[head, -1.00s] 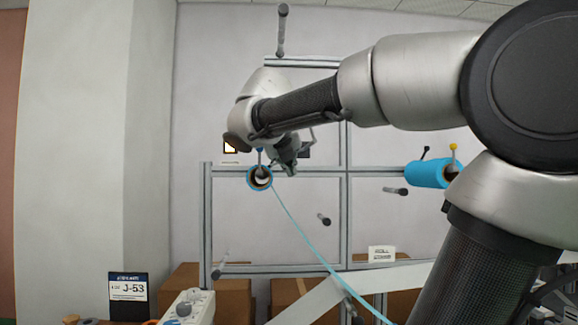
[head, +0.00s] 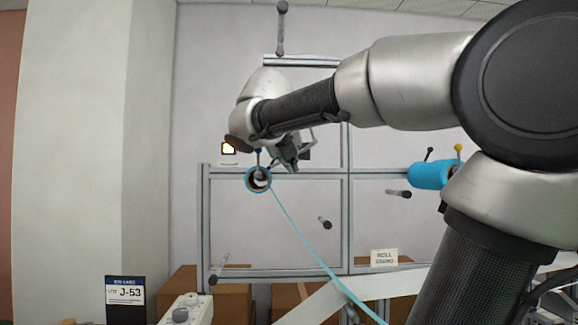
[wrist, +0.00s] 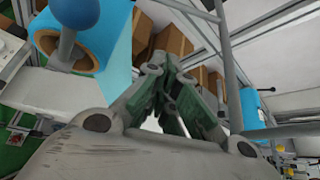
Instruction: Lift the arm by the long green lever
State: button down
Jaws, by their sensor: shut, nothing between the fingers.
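I cannot make out a long green lever in either view. My gripper (head: 292,166) is shut and empty, in front of the grey frame and just right of the left blue roll (head: 249,181). In the wrist view its dark green-padded fingers (wrist: 170,82) come together. The blue roll (wrist: 118,40) also shows there at upper left, with a brown core and a blue ball knob (wrist: 75,14) in front of it. The knob stands apart from the fingers.
A second blue roll (head: 427,175) sits at right, with a yellow-knobbed lever (head: 458,149) and a black-knobbed lever (head: 430,152). Dark pegs (head: 398,193) stick out from the grey frame (head: 280,272). A light blue strip (head: 300,233) runs down right from the left roll. Cardboard boxes (head: 233,300) stand below.

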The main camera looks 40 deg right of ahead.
jog(key=x, duration=1)
jog(key=r, duration=0.1)
jog(key=w+r, duration=0.1)
jog(key=a+r, duration=0.1)
jog(key=shift+w+r, duration=0.25)
jog(key=shift+r, duration=0.05)
jog(key=shift+a+r, duration=0.1)
jog(key=shift+a, duration=0.05)
jog(key=shift+w+a+r, duration=0.1)
